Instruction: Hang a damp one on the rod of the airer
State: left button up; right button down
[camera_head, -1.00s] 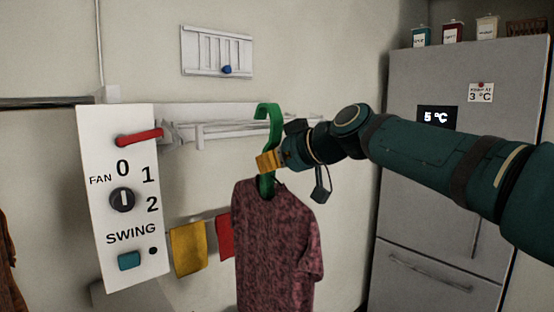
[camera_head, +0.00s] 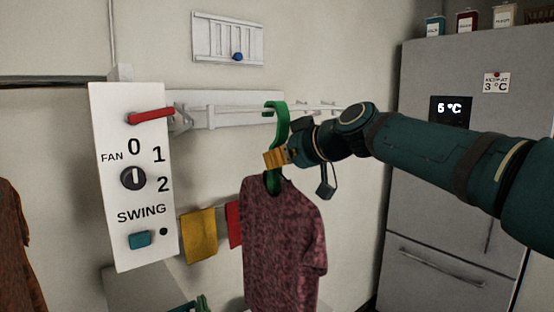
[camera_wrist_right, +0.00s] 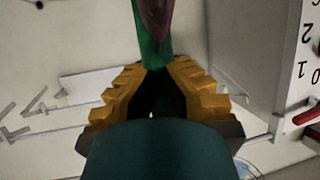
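My right gripper (camera_head: 277,158) is shut on the neck of a green hanger (camera_head: 280,125). In the right wrist view the green hanger (camera_wrist_right: 154,50) lies between the yellow fingertips (camera_wrist_right: 154,72). A dark maroon speckled shirt (camera_head: 282,245) hangs upright from the hanger. The white airer (camera_head: 230,118) is on the wall behind, with a thin rod (camera_head: 235,107) along it. The hanger's hook overlaps the rod in the head view; I cannot tell whether it rests on it. My left gripper is not in view.
A white control panel (camera_head: 130,210) with a red lever (camera_head: 152,115) stands left of the airer. Yellow (camera_head: 198,235) and red (camera_head: 233,222) cloths hang below. A brown garment (camera_head: 15,240) is at far left. A grey fridge (camera_head: 430,200) stands right.

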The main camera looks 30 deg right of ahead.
jog(key=c, duration=1.1)
grip_release()
jog(key=shift+o, duration=0.2)
jog(key=v, duration=1.2)
